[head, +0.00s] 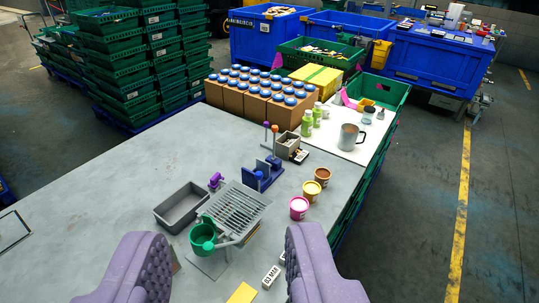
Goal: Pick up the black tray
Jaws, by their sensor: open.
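The tray (181,207) is a dark grey, nearly black rectangular open box on the grey table, left of a slatted metal rack. It looks empty and flat on the tabletop. My gripper (222,238) shows as two padded purple fingers at the bottom of the view, spread wide apart with nothing held between them. The tray is beyond the fingertips, slightly left of the middle of the gap, and not touched by either finger.
The slatted rack (235,211) and a green cup (203,238) stand close to the tray's right side. A small purple part (216,181) is behind it. The table (110,190) is clear to the left.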

